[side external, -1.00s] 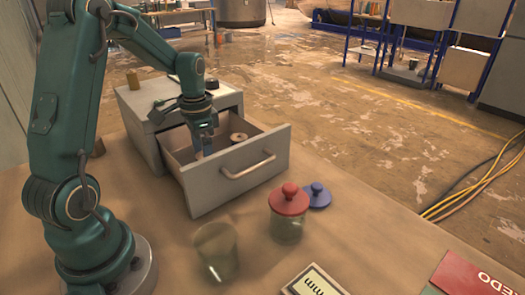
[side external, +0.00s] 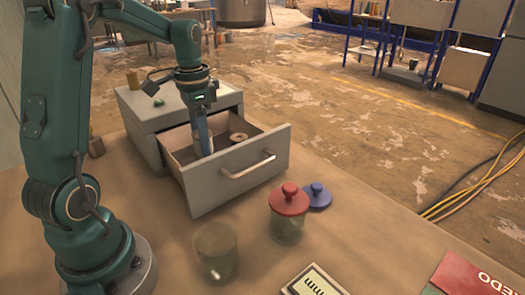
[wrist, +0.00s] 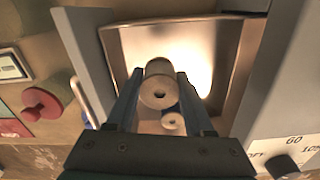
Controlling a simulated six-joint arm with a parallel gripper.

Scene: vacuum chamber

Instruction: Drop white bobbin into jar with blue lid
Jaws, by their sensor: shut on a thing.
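My gripper (side external: 203,145) points down into the open drawer and is shut on a pale bobbin (wrist: 158,90), seen between its fingertips in the wrist view. Warm light makes the bobbin's colour look beige; it is hard to make out in the side view. A second bobbin (side external: 238,138) lies in the drawer to the right of my gripper; it also shows in the wrist view (wrist: 172,122). An open glass jar (side external: 216,252) stands on the table in front of the drawer. A blue lid (side external: 317,196) lies on the table, off any jar.
The grey drawer (side external: 235,185) has raised walls around my fingers. A jar with a red lid (side external: 289,200) stands right of the open jar, beside the blue lid. A device with a display (side external: 314,282) lies at the front edge. The cabinet (side external: 150,110) stands behind the drawer.

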